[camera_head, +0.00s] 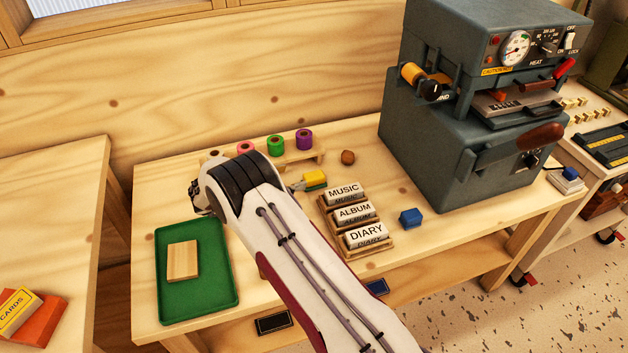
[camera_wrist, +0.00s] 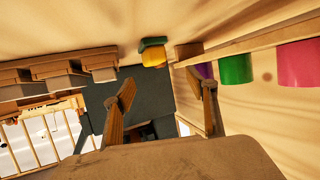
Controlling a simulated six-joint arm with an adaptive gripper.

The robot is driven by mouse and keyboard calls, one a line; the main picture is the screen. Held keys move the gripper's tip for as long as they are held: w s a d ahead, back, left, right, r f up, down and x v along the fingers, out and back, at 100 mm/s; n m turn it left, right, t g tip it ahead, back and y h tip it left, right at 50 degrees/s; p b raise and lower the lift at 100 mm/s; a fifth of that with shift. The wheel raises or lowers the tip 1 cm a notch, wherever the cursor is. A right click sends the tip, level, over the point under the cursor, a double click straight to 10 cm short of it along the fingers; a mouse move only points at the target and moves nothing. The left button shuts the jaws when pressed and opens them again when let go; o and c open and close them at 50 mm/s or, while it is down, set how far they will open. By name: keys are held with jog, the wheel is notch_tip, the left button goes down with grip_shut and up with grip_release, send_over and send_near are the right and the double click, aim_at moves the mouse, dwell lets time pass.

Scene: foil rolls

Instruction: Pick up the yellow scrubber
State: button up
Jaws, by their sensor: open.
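The yellow scrubber (camera_head: 315,178), a small yellow block with a green layer, lies on the wooden bench between the foil roll rack and the label blocks. It also shows in the wrist view (camera_wrist: 154,56), above and beyond the fingertips. My gripper (camera_wrist: 162,88) is open, with two tan fingers spread and nothing between them. The scrubber is apart from the fingers. In the head view my arm hides most of the gripper.
The rack's pink, green (camera_head: 276,145) and purple rolls stand behind the scrubber. The MUSIC, ALBUM and DIARY blocks (camera_head: 353,213) are to its right front. A brown ball (camera_head: 348,157), blue block (camera_head: 411,218), grey press (camera_head: 440,130) and green tray (camera_head: 210,295) share the bench.

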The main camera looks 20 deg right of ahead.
aim_at(313, 174)
jog(key=shift+x, duration=1.15)
jog(key=shift+w+d+f, duration=0.1)
jog(key=shift+d+f, duration=0.3)
jog(key=shift+d, duration=0.45)
jog(key=shift+w+d+f, duration=0.1)
jog(key=shift+d+f, duration=0.35)
jog(key=shift+d, duration=0.35)
jog(key=shift+x, duration=0.8)
jog(key=shift+w, duration=0.1)
jog(key=c, duration=1.5)
